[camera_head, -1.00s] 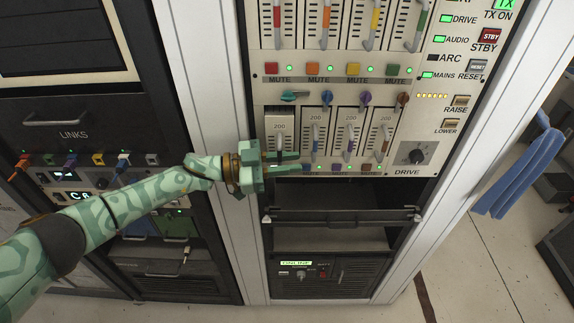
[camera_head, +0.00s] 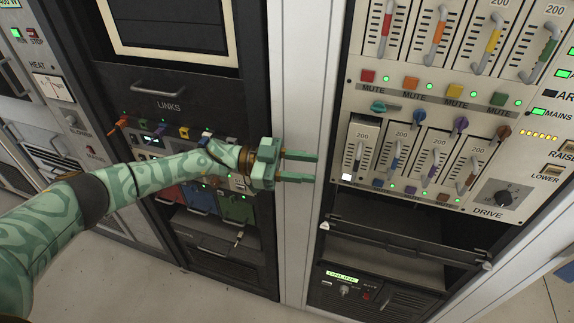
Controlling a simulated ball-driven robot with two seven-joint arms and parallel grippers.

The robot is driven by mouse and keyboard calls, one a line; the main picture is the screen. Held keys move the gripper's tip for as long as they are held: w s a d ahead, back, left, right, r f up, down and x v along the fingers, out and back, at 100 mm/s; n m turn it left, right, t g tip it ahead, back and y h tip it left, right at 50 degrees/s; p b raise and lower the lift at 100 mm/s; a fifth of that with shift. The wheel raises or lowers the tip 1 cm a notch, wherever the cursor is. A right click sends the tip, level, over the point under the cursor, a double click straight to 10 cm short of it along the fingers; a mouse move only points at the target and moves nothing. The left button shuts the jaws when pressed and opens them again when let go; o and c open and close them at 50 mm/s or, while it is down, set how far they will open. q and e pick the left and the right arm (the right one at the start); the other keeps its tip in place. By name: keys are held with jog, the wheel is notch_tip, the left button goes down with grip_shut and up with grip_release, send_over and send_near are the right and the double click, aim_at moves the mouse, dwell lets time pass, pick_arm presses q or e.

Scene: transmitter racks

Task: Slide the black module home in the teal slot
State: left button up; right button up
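The teal knob (camera_head: 379,107) sits above the leftmost slot in the rack's second row and is turned sideways. My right gripper is not in view.
The neighbouring slots have blue (camera_head: 419,117), purple (camera_head: 460,125) and brown (camera_head: 502,133) knobs. A shelf with a front rail (camera_head: 405,245) is below. The LINKS rack (camera_head: 185,115) stands behind my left arm. Open floor shows at the lower left.

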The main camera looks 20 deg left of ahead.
pick_arm(q)
jog(key=shift+s+a, duration=0.15)
jog(key=shift+a, duration=0.8)
jog(key=shift+s+a, duration=0.15)
jog(key=shift+a, duration=0.8)
jog(key=shift+c, duration=0.4)
